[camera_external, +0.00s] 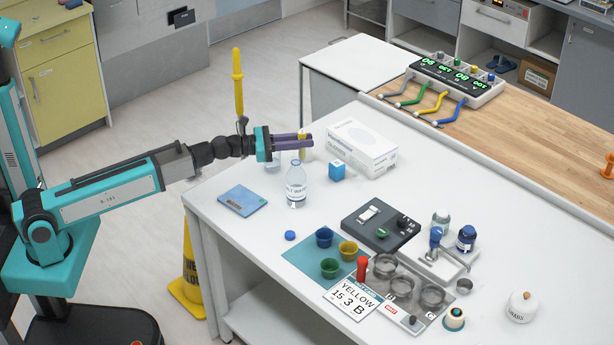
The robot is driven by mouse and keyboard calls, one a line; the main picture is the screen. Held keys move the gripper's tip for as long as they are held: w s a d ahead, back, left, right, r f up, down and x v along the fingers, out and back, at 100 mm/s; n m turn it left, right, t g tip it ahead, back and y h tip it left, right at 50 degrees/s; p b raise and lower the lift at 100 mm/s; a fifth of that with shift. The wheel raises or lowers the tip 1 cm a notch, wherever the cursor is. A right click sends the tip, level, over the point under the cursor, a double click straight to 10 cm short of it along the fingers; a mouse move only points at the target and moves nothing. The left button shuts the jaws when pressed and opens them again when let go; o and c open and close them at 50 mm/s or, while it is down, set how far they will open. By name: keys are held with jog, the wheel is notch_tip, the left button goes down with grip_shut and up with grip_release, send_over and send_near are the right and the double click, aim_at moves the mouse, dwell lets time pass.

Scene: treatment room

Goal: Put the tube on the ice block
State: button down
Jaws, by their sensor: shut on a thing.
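My gripper (303,142) is above the back left part of the white table, behind and above the clear bottle. Its dark purple fingers are shut on a small upright yellow tube (303,155), mostly hidden by the fingers. A flat light-blue slab with a small label (242,200) lies on the table near its left edge, in front and to the left of my gripper; it looks like the ice block. The tube is apart from this slab.
A clear labelled bottle (296,188) stands near the gripper. A blue cube (337,171) and a white glove box (362,149) are to the right. Coloured cups (324,237) stand on a teal mat in front. The table around the slab is mostly clear.

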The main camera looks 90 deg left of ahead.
jog(key=w+a+f, duration=0.1)
jog(key=w+a, duration=0.3)
jog(key=w, duration=0.6)
jog(key=shift+w, duration=0.15)
jog(key=shift+w+a, duration=0.1)
jog(key=shift+a, duration=0.05)
jog(key=shift+w+a+f+b, duration=0.1)
jog(key=shift+w+f+b, duration=0.05)
jog(key=shift+f, duration=0.8)
jog(key=shift+w+f+b, duration=0.15)
jog(key=shift+f, duration=0.75)
jog(key=shift+f, duration=0.2)
jog(key=c, duration=1.6)
grip_release()
jog(key=shift+r, duration=0.1)
jog(key=shift+c, duration=0.2)
jog(key=shift+r, duration=0.15)
jog(key=shift+s, duration=0.1)
